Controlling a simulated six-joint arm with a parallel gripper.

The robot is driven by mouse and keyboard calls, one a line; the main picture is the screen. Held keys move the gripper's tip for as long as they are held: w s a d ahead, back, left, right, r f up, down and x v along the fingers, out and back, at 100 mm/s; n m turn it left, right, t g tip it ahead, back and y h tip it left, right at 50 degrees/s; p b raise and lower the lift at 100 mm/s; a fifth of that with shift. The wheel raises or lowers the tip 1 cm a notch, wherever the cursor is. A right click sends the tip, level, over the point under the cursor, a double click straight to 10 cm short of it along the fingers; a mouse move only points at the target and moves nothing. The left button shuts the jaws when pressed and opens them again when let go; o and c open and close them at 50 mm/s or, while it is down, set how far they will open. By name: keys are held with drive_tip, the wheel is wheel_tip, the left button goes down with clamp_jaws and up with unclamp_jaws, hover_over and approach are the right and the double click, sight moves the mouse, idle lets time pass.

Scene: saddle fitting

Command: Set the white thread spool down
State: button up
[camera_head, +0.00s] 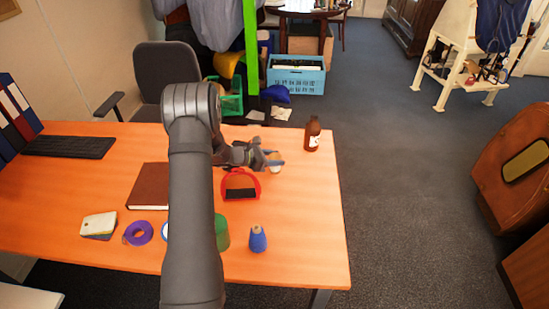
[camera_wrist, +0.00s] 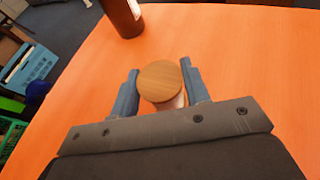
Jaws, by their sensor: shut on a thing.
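The white thread spool (camera_head: 276,161) is between the fingers of my gripper (camera_head: 270,160), near the far right part of the orange table (camera_head: 310,220). In the wrist view its round wooden top (camera_wrist: 160,80) faces the camera, with a pale body partly visible below it. The two blue-grey fingers of my gripper (camera_wrist: 161,88) are shut on it, one on each side. The spool looks upright and is over the table. I cannot tell whether its base touches the tabletop.
A brown bottle (camera_head: 312,135) stands behind and to the right of the spool. A red-rimmed object with a black part (camera_head: 240,193) lies in front. The right table edge is close.

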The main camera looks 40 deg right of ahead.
sight(274, 157)
drive_tip(key=o, duration=1)
drive_tip(key=shift+f, duration=0.1)
drive_tip(key=shift+c, duration=0.2)
drive_tip(key=shift+a+r, duration=0.2)
drive_tip(key=shift+r, duration=0.1)
drive_tip(key=v, duration=0.3)
wheel_tip(274, 157, up, 7)
drive_tip(key=shift+d, duration=0.2)
drive_tip(key=shift+f, duration=0.25)
